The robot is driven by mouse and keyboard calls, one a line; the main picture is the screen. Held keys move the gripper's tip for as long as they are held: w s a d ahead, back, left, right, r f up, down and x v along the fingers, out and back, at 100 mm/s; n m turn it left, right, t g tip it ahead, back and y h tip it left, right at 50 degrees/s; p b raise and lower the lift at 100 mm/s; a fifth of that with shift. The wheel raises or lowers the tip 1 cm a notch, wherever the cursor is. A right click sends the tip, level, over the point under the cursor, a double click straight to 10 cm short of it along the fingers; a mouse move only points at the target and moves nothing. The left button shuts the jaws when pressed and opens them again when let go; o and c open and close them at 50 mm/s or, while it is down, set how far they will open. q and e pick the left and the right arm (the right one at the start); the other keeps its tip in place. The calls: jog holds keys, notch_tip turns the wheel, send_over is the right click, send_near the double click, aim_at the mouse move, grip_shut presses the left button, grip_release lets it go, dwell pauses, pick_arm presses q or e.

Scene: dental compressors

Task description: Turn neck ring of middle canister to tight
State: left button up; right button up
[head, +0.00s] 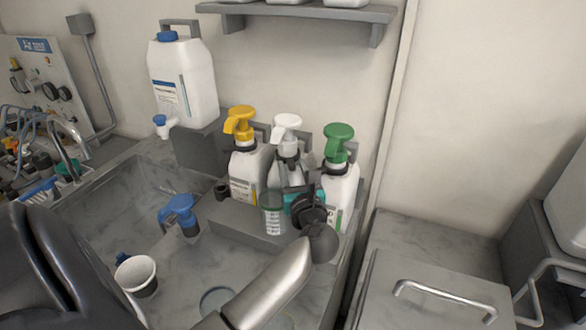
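Three white canisters with pump heads stand in a row on a grey step against the wall. The middle canister (276,175) has a white pump head (286,128) and a grey neck ring (288,151). The left canister (245,175) has a yellow pump, and the right canister (345,190) a green one. My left gripper (300,195), dark, is in front of the middle and right canisters, below the neck ring, and hides part of their bodies. Its fingers are too small and overlapped to tell whether they are open or touching anything. My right gripper is not in view.
A clear cup with a green rim (272,215) stands just left of my gripper. A blue tap-like nozzle (180,212) and a white cup (137,274) are left. A large white jug (184,80) stands behind. A wall shelf (300,12) hangs above.

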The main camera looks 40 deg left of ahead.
pick_arm(q)
grip_shut()
jog(key=shift+s, duration=0.1)
dwell(0.4)
